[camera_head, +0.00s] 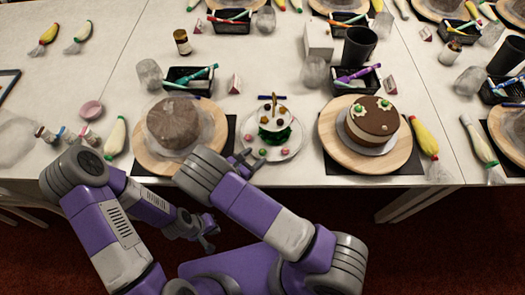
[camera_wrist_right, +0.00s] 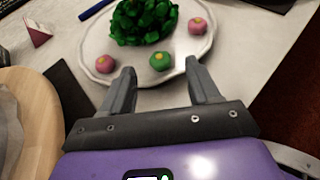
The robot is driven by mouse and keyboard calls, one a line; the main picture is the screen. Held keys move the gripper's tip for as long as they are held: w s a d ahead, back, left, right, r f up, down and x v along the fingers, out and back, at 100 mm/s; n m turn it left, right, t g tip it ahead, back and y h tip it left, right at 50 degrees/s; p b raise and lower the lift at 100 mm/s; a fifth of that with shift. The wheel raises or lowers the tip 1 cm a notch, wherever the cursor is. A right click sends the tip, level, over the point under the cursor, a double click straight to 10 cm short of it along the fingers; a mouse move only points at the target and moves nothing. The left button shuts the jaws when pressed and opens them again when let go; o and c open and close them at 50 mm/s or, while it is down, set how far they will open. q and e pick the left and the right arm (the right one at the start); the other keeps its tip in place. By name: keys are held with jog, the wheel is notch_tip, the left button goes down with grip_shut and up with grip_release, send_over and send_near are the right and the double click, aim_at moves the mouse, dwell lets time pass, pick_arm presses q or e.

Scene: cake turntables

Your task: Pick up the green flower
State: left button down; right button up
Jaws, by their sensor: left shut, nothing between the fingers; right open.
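The green flower (camera_wrist_right: 159,62) has a yellow centre and lies on the near rim of a white plate (camera_wrist_right: 91,42). In the head view the flower (camera_head: 263,152) is on the plate's front edge, between two pink flowers (camera_head: 286,152). My right gripper (camera_wrist_right: 159,68) is open, its fingertips on either side of the green flower with gaps; I cannot tell its exact height over the plate. In the head view my right gripper (camera_head: 244,159) is at the plate's front left. My left gripper (camera_head: 208,232) is shut and empty, low in front of the table.
A green leafy mound (camera_wrist_right: 143,22) stands mid-plate, under a small stand with dark balls. A brown cake on a wooden turntable (camera_head: 330,155) is on the right; another turntable (camera_head: 144,155) is on the left. Piping bags (camera_head: 424,137) and black pen trays (camera_head: 372,90) crowd around.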

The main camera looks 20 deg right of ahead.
aim_at(261, 153)
jog(key=x, duration=0.4)
jog(key=shift+a+f, duration=0.1)
grip_shut()
